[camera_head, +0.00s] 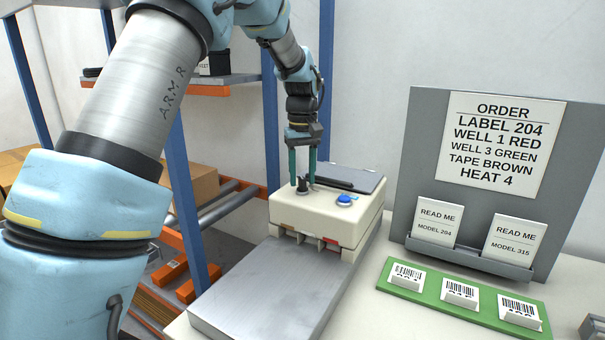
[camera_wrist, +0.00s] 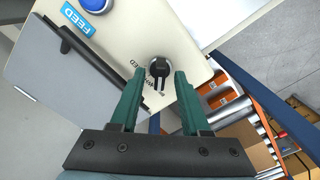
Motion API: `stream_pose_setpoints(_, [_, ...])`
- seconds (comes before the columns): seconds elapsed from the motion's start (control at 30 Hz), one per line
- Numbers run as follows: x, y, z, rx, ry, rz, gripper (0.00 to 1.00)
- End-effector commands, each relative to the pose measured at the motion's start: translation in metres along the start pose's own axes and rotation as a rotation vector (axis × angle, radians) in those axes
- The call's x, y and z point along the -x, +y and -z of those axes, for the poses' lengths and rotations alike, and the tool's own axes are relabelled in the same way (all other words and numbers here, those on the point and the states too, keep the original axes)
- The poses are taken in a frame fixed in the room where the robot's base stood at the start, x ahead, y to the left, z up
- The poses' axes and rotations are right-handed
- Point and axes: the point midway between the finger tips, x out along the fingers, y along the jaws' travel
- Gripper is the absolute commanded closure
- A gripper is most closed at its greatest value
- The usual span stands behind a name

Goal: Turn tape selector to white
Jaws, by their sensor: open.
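The tape selector (camera_wrist: 159,68) is a black knob with a pale pointer line on the top of a cream tape machine (camera_head: 330,219). Lettering around the knob in the wrist view is partly hidden and too small to read surely. The knob also shows in the head view (camera_head: 302,186). My gripper (camera_head: 302,181) points down over it with two green fingers. In the wrist view my gripper (camera_wrist: 156,82) is open, its fingertips on either side of the knob. I cannot tell whether they touch it.
A blue button (camera_head: 345,199) with a FEED label (camera_wrist: 75,19) is beside the knob. A grey order board (camera_head: 422,140) reads "TAPE BROWN". A green tray (camera_head: 375,284) with several barcode labels lies at the front right. Blue shelf posts (camera_head: 183,190) stand close to my arm.

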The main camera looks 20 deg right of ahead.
Motion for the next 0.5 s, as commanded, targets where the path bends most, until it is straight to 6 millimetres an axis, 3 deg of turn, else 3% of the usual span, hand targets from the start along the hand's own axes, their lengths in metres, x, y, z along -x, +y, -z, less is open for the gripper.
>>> stream_pose_setpoints(0.2, [-0.0003,0.0,0.0,0.0,0.0,0.0,0.56])
stream_pose_setpoints(0.5, [0.0,-0.0001,0.0001,0.0,0.0,0.0,0.9])
